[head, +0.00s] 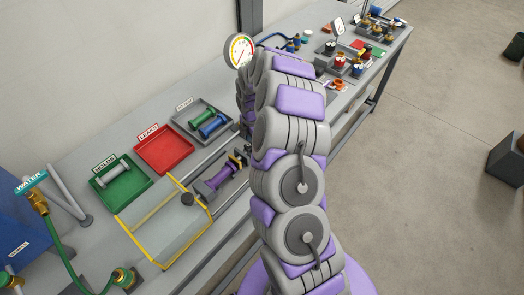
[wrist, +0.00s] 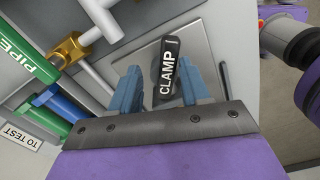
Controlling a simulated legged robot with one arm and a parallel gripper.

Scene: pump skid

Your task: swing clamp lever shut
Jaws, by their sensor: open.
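The clamp lever (wrist: 167,72) shows in the wrist view as a dark handle marked CLAMP, over a grey plate (wrist: 196,45). My gripper (wrist: 159,84) is open, with one blue finger on each side of the lever. The lever stands between the fingers; I cannot tell whether either finger touches it. The lower end of the lever is near the dark bar of my gripper. In the head view my arm hides the clamp and my gripper.
In the wrist view a brass fitting on a white pipe (wrist: 72,47) and green and blue cylinders (wrist: 62,102) lie to the left. A dark round part (wrist: 301,47) is at the right. In the head view a green tray (head: 121,190), a red tray (head: 165,150) and a gauge (head: 239,50) stand on the bench.

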